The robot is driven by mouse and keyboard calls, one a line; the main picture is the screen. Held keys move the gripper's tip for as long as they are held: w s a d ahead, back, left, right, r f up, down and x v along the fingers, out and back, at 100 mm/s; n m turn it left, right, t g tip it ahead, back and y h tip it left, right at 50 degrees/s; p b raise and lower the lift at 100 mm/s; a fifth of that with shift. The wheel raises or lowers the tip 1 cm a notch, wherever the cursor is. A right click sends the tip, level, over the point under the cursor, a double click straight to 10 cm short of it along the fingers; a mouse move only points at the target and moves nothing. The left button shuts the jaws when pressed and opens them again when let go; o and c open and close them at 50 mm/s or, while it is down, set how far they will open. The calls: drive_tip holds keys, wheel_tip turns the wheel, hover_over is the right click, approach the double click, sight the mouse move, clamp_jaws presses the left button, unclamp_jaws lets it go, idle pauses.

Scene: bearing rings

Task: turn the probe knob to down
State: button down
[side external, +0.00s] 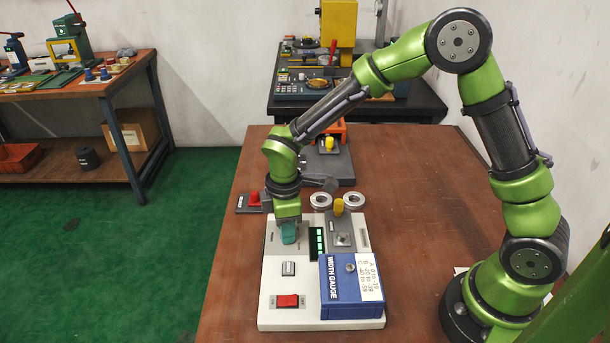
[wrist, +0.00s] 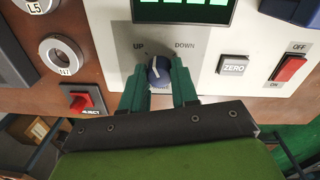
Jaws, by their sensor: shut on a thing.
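The probe knob (wrist: 158,73) is a round blue knob with a white pointer line, on a light grey panel. The UP label (wrist: 138,47) is at its upper left and the DOWN label (wrist: 185,47) at its upper right. The pointer stands near upright in the wrist view, leaning slightly left, toward UP. My gripper (wrist: 158,82) has one teal finger on each side of the knob and is shut on it. In the side view my gripper (side external: 288,235) reaches down onto the gauge's panel (side external: 273,300), and its fingers hide the knob.
On the gauge are a green-lit display (side external: 317,242), a ZERO button (wrist: 233,66), a red ON/OFF switch (wrist: 291,68) and a blue WIDTH GAUGE box (side external: 338,290). Beside it lie two bearing rings (side external: 320,202) and a red REJECT control (wrist: 80,101). The table's right side is clear.

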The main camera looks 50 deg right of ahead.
drive_tip(key=m, duration=0.6)
drive_tip(key=shift+m, duration=0.3)
drive_tip(key=m, duration=0.6)
drive_tip(key=shift+w, duration=0.1)
idle(0.3)
drive_tip(key=c, duration=0.8)
unclamp_jaws()
drive_tip(key=shift+c, duration=0.2)
wheel_tip(320, 180, up, 17)
drive_tip(key=shift+a, duration=0.3)
